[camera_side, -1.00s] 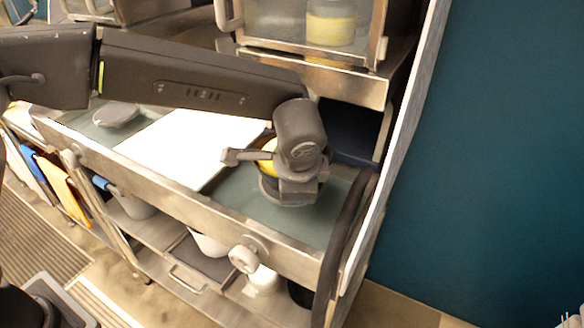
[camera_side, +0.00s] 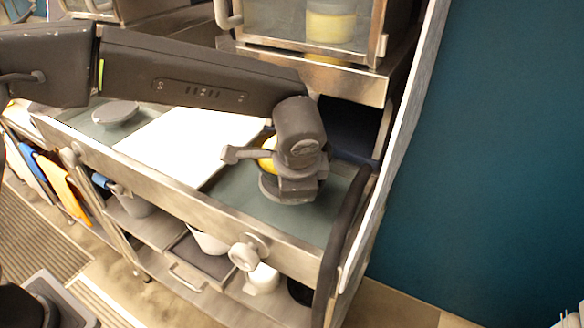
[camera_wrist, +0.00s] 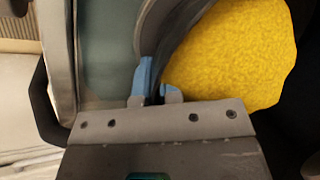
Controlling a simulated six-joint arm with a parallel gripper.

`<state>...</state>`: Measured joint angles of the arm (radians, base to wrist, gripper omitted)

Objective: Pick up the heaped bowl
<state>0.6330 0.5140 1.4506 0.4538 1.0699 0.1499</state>
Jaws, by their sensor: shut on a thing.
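The heaped bowl, dark with a yellow heap, sits at the right end of the counter. In the wrist view the yellow heap (camera_wrist: 235,60) fills the upper right, and the bowl's dark rim runs between my blue fingertips. In the side view only a sliver of yellow (camera_side: 268,153) shows behind my wrist, and the bowl's dark base shows low under it. My gripper (camera_wrist: 157,92) is shut on the bowl's rim. In the side view my wrist hides most of the bowl, so I cannot tell whether it touches the counter.
A white board (camera_side: 185,145) lies on the green counter (camera_side: 318,222) to the left. A grey bowl (camera_side: 115,112) sits farther left. A metal cabinet with a glass front (camera_side: 280,22) stands behind. A dark curved rail (camera_side: 345,235) and a wall panel bound the right end.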

